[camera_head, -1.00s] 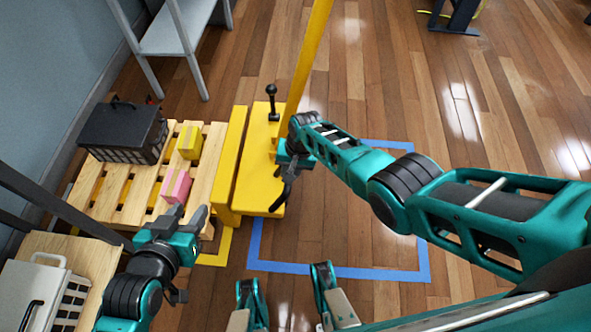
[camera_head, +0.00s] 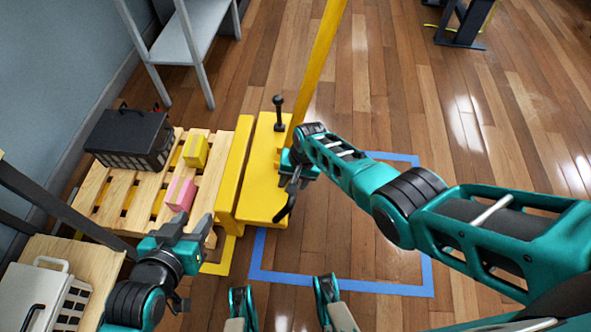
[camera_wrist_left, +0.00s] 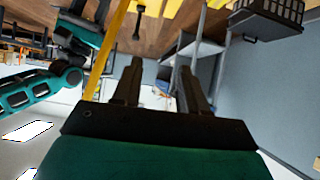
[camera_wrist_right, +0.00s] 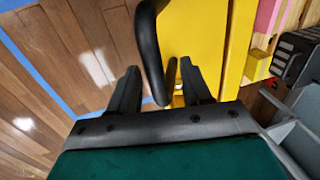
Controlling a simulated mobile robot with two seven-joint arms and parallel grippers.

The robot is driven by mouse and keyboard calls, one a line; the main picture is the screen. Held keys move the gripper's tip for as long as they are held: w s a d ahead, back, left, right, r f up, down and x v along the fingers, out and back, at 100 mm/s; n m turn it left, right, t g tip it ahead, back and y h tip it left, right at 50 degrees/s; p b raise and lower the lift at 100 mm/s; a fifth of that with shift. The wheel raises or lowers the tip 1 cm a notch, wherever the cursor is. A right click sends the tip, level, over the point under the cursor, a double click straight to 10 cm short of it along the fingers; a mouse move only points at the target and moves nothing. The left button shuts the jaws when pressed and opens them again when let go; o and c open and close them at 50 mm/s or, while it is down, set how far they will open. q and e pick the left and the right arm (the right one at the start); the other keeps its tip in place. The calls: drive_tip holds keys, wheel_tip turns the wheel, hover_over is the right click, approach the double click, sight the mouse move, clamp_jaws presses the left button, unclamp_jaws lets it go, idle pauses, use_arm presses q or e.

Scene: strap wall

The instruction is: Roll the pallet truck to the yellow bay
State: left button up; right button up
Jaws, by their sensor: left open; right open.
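The yellow pallet truck (camera_head: 262,185) stands left of centre in the head view, with a tall yellow mast and a black lever on top. A wooden pallet (camera_head: 110,198) lies against its left side, bearing a black crate (camera_head: 128,137), a yellow box (camera_head: 196,150) and a pink box (camera_head: 180,193). Yellow floor tape (camera_head: 218,268) shows partly beside the pallet; the rest is hidden. My right gripper (camera_head: 289,183) is open at the truck's black handle (camera_wrist_right: 150,45), which runs between its fingers in the right wrist view. My left gripper (camera_head: 190,228) is open and empty near the pallet's front edge.
A grey shelf (camera_head: 180,40) stands behind the pallet. A wooden-topped stand (camera_head: 95,262) with a white crate (camera_head: 45,290) is at lower left. Open floor spreads to the right.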

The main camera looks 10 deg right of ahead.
use_arm(q)
wheel_tip(320, 180, up, 6)
drive_tip(key=s+a+p, duration=0.1)
drive_tip(key=a+p, duration=0.1)
drive_tip(key=p, duration=0.6)
drive_tip(key=shift+a+f+y, duration=0.2)
drive_tip(key=shift+f+y, duration=0.05)
drive_tip(key=shift+y, duration=0.05)
use_arm(e)
wheel_tip(320, 180, up, 12)
drive_tip(key=d, duration=0.2)
drive_tip(key=shift+s+r, duration=0.25)
drive_tip(key=shift+s, duration=0.1)
use_arm(q)
drive_tip(key=shift+s+f, duration=0.1)
drive_tip(key=shift+s, duration=0.05)
use_arm(e)
drive_tip(key=shift+d, duration=0.1)
